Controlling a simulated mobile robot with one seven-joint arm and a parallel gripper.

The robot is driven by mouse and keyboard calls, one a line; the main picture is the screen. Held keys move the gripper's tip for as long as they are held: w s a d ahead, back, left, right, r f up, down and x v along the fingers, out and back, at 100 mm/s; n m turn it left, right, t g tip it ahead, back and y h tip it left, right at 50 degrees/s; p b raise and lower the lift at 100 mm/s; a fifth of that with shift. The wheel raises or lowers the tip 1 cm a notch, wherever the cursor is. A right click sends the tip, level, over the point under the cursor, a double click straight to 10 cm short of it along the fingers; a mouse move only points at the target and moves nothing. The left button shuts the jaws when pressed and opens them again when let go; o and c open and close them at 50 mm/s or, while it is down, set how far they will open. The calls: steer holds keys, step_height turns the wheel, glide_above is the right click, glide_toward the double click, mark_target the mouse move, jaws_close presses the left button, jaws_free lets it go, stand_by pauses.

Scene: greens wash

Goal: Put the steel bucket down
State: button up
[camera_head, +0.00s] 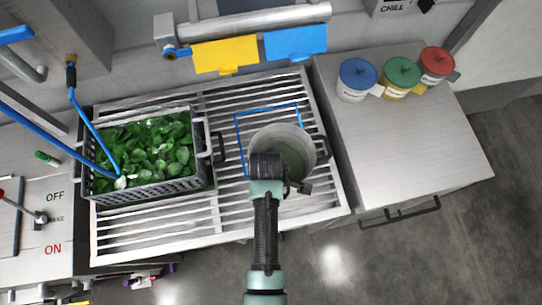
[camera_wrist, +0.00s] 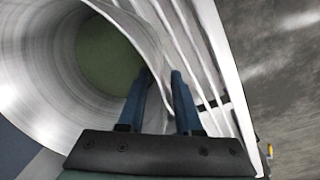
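The steel bucket (camera_head: 268,136) is round and open at the top, with a dark handle on its right side. It is upright over the slatted metal rack (camera_head: 215,232) and overlaps a blue square outline (camera_head: 238,130). Whether its base touches the slats is hidden. My gripper (camera_head: 268,165) is at the bucket's near rim. In the wrist view, the bucket (camera_wrist: 40,60) fills the upper left and shows a greenish bottom. My gripper's fingers (camera_wrist: 163,74) straddle its wall, one inside and one outside, with a visible gap between them.
A dark crate (camera_head: 152,194) of green leaves stands on the rack to the left. Blue, green and red lidded tubs (camera_head: 358,80) stand on the steel counter (camera_head: 410,150) to the right. A yellow card (camera_head: 225,54) and a blue card (camera_head: 295,42) are behind.

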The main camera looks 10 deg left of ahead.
step_height(320, 180, up, 12)
steer(key=s, duration=0.1)
steer(key=w+a+r+m+t+y, duration=0.1)
steer(key=w+r+m+t, duration=0.55)
steer(key=w+r, duration=1)
step_height(320, 180, up, 18)
steer(key=w+f+m+t, duration=0.1)
steer(key=w+t, duration=0.1)
steer(key=t, duration=0.6)
steer(key=s+d+r+m+t, duration=0.1)
steer(key=s+r+t, duration=0.3)
steer(key=r, duration=0.6)
steer(key=s+d+r+m+t, duration=0.1)
steer(key=s+r+m+t, duration=0.2)
steer(key=r, duration=0.8)
steer(key=s+d+r+m+t, duration=0.1)
steer(key=s+r+m+t, duration=0.2)
steer(key=s+r, duration=0.3)
step_height(320, 180, up, 5)
steer(key=shift+d+r+t+h, duration=0.2)
steer(key=shift+t+h, duration=0.1)
steer(key=shift+t, duration=0.55)
steer(key=shift+s, duration=0.1)
step_height(320, 180, down, 4)
steer(key=b, duration=0.4)
steer(key=shift+f+b, duration=0.25)
steer(key=shift+b, duration=0.05)
